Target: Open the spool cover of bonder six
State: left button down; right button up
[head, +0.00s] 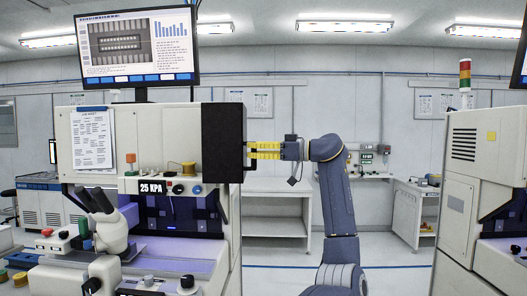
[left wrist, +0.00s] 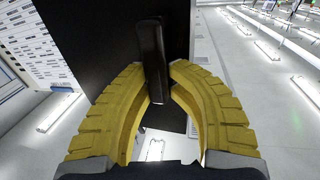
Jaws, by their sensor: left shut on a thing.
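The bonder (head: 150,130) at the left carries a black spool cover (head: 222,142) at its upper right. The cover looks flat and dark, and I cannot tell how far it stands from the machine's face. My left gripper (head: 252,150), with yellow fingers, is at the cover's right edge. In the left wrist view its fingers (left wrist: 157,80) are shut on the dark upright cover handle (left wrist: 153,50), and the black cover (left wrist: 95,35) lies behind. A small yellow spool (head: 182,168) shows left of the cover. No bonder number is readable. My right gripper is not in view.
A monitor (head: 138,47) stands above the bonder, and a microscope (head: 105,222) is in front of it. Another bonder (head: 465,190) stands at the right. A white shelf (head: 275,212) is behind my arm.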

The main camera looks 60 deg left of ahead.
pick_arm(q)
jog(key=shift+w, duration=0.1)
dwell(0.3)
jog(key=c, duration=1.3)
grip_release()
jog(key=shift+w, duration=0.1)
jog(key=v, duration=1.1)
jog(key=shift+w+d, duration=0.25)
jog(key=shift+w, duration=0.05)
